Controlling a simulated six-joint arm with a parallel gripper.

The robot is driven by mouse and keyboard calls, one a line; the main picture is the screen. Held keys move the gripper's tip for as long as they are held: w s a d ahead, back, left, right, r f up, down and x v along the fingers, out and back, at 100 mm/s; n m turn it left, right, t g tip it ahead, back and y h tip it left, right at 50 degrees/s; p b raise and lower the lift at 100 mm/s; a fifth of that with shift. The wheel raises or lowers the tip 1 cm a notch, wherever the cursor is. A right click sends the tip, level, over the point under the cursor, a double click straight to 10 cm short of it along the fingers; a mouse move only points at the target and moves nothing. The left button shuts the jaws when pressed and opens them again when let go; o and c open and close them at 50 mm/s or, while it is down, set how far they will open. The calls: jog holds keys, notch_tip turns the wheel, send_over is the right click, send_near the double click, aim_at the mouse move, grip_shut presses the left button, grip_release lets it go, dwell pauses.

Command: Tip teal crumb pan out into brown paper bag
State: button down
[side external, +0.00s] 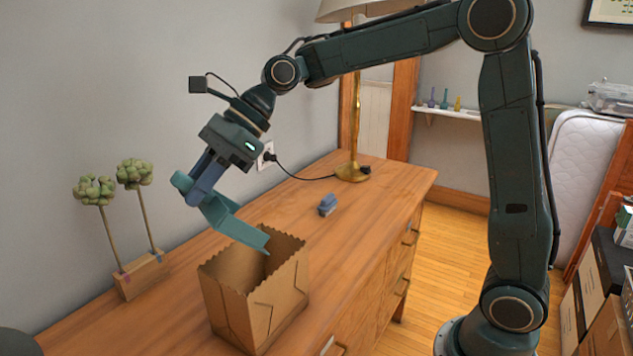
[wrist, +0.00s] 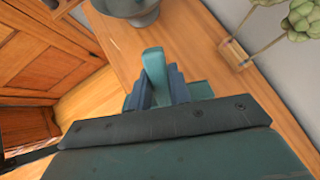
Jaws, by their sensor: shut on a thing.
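The teal crumb pan (side external: 235,225) is held by my gripper (side external: 196,195) above the dresser top. The pan slants down to the right, and its low end is over the open mouth of the brown paper bag (side external: 256,300). The bag stands upright with a zigzag rim. In the wrist view, my gripper (wrist: 160,92) has its blue fingers shut around a teal part of the pan (wrist: 154,66). The bag does not show in the wrist view. The inside of the pan and any crumbs cannot be made out.
The wall is close behind. The dresser top right of the bag is clear.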

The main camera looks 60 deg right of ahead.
aim_at(180, 171)
jog(key=shift+s+d+t+y, duration=0.25)
jog(key=shift+s+d+y, duration=0.05)
jog(key=shift+d+y, duration=0.35)
jog(key=shift+s+d+t+y, duration=0.25)
jog(key=shift+d+y, duration=0.4)
jog(key=shift+w+a+f+g+h, duration=0.15)
jog(key=shift+w+a+f+h, duration=0.05)
jog(key=shift+a+h, duration=0.25)
jog(key=shift+w+a+f+g+h, duration=0.1)
jog(key=shift+w+a+f+h, duration=0.1)
jog(key=shift+a+h, duration=0.25)
jog(key=shift+w+a+f+g+h, duration=0.2)
jog(key=shift+a+h, duration=0.1)
jog(key=shift+a, duration=0.2)
jog(key=shift+f, duration=0.1)
jog(key=shift+w+a+f+g+h, duration=0.25)
jog(key=shift+a+f+h, duration=0.25)
jog(key=shift+a+h, duration=0.1)
jog(key=shift+w+a+f+g+h, duration=0.25)
jog(key=shift+a+f+h, duration=0.2)
jog(key=shift+a+h, duration=0.15)
jog(key=shift+r, duration=0.1)
jog(key=shift+r, duration=2.4)
